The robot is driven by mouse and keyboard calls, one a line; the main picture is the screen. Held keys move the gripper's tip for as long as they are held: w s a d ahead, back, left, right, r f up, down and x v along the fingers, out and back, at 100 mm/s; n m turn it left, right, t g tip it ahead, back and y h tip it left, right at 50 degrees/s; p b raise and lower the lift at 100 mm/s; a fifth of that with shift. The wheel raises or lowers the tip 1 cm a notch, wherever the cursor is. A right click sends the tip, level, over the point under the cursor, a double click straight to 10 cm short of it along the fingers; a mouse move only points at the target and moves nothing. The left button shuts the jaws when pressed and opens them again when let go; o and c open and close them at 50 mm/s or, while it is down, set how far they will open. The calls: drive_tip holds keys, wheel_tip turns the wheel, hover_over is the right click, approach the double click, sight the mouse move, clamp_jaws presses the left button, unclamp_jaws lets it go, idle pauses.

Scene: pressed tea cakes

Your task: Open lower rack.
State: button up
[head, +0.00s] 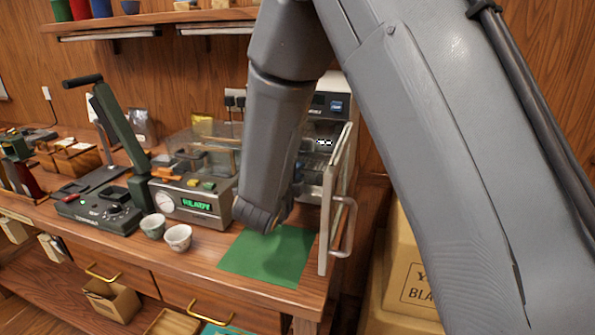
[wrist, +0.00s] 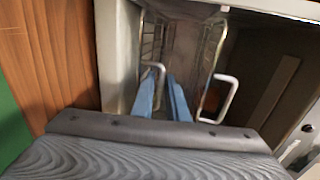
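A pale steel cabinet (head: 330,105) with a dark front panel stands at the right end of the counter. Its door (head: 332,200) is swung open, with a bar handle (head: 348,225). In the wrist view, two wire racks with pale loop handles sit inside the cabinet. The left one, on the counter side, looks like the lower rack (wrist: 148,45); its handle (wrist: 152,66) reaches between my fingers. The other handle (wrist: 228,100) is to the right. My gripper (wrist: 162,84) has two blue fingers standing apart around the left handle; contact is not clear. The arm hides the fingers in the head view.
A green mat (head: 268,258) lies on the counter before the cabinet. Two cups (head: 178,237) and a device with a green display (head: 190,203) stand left of it. A green lever press (head: 110,200) is farther left. Boxes (head: 405,275) stand right of the counter.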

clamp_jaws()
idle(1.4)
